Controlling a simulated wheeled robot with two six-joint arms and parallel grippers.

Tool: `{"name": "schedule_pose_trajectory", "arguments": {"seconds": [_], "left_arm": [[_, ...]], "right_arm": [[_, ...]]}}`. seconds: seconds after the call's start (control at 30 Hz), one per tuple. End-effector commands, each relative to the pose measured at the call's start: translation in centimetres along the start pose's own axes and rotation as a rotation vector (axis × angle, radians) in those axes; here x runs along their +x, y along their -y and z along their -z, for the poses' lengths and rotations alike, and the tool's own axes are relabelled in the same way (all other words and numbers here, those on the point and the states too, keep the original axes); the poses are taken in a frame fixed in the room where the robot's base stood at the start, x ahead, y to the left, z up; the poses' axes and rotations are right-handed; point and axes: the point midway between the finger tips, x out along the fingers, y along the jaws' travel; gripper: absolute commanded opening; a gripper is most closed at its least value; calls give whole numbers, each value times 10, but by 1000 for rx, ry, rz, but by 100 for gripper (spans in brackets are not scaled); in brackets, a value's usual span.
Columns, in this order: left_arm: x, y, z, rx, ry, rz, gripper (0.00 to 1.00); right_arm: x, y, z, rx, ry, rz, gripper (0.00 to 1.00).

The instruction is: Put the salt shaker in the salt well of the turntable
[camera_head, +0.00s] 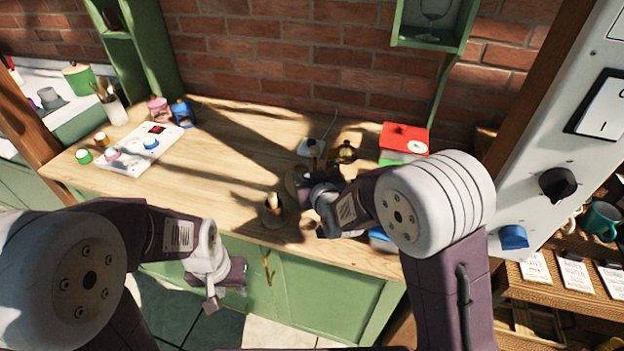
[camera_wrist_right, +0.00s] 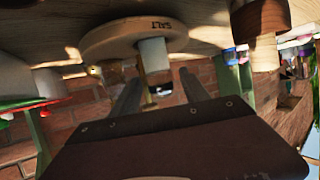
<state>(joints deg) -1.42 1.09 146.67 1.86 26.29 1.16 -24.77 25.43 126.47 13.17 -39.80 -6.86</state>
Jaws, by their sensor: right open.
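The round wooden turntable (camera_wrist_right: 108,42) hangs at the top of the right wrist view, which is upside down, with SALT lettered on its rim. A shaker (camera_wrist_right: 153,56) with a pale body and a dark, silver-tipped top appears seated at that label; I take it for the salt shaker. My right gripper (camera_wrist_right: 158,79) is open, its fingers on either side of the shaker's top; contact cannot be told. In the head view my right gripper (camera_head: 318,182) mostly hides the turntable (camera_head: 292,180). My left gripper (camera_head: 227,291) hangs before the counter's front, its jaw state unclear.
A wooden-topped container (camera_head: 272,207) stands near the counter's front edge, left of the right gripper. A brass-coloured item (camera_head: 345,152) and a red box (camera_head: 405,137) stand behind. A white board (camera_head: 130,160) with colored knobs lies at the left. The middle-left counter is clear.

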Motion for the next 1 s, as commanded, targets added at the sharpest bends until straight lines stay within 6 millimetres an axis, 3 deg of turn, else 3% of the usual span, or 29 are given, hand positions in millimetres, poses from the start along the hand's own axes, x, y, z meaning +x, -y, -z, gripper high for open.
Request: {"name": "schedule_pose_trajectory", "arguments": {"seconds": [0.17,0.37,0.4,0.6,1.0], "left_arm": [[-1,0,0,0,0,0,36],[-6,0,1,0,0,0,36],[2,0,0,0,-1,0,36],[26,0,-3,0,1,0,36],[28,1,-3,0,0,0,36]], "right_arm": [[-30,1,1,-1,-2,2,54],[-86,1,3,-1,-5,3,54],[-91,0,-1,0,-7,0,54],[-109,0,-2,-2,-6,-3,54],[-117,0,0,0,-1,0,54]]}}
